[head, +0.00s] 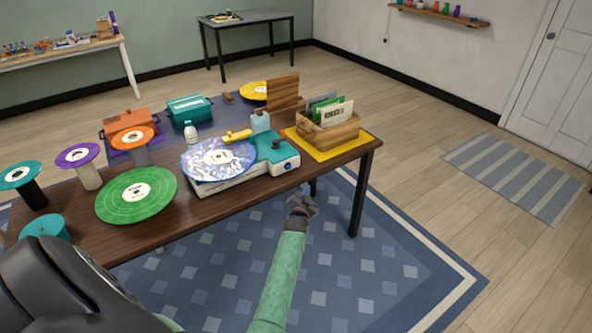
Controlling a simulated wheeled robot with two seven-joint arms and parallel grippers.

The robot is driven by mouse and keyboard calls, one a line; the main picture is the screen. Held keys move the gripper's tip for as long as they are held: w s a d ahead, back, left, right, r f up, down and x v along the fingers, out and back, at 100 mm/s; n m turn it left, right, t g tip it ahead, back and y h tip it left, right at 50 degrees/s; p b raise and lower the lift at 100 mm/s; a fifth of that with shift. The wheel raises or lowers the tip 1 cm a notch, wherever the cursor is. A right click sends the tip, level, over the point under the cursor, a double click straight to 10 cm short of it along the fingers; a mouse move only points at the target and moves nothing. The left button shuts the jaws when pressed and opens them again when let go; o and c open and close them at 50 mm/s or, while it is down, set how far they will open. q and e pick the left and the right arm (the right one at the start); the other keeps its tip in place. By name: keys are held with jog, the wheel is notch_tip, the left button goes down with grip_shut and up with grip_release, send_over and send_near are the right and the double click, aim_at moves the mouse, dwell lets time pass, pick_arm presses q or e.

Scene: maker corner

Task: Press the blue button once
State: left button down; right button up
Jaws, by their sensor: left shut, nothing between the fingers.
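A turntable (216,182) with a white front and teal top stands at the front edge of the brown table (247,198). A marbled blue and white record (212,160) lies on it. A small round blue button (288,167) shows on its front face near the right corner. My left gripper (303,201) is shut and empty. In the picture it is below and slightly right of the button, apart from it, in front of the table over the blue rug. My right gripper is not in view.
A wooden crate of records (330,130) stands on a yellow mat (365,139) right of the turntable. The table's front right leg (359,200) is near my gripper; floor to the right is clear.

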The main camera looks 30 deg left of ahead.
aim_at(293, 181)
pick_arm(q)
jog(key=shift+s+r+m+t, duration=0.1)
jog(key=shift+r+m+t, duration=0.45)
jog(key=shift+r, duration=0.35)
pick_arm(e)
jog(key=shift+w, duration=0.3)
pick_arm(q)
jog(key=shift+a, duration=0.1)
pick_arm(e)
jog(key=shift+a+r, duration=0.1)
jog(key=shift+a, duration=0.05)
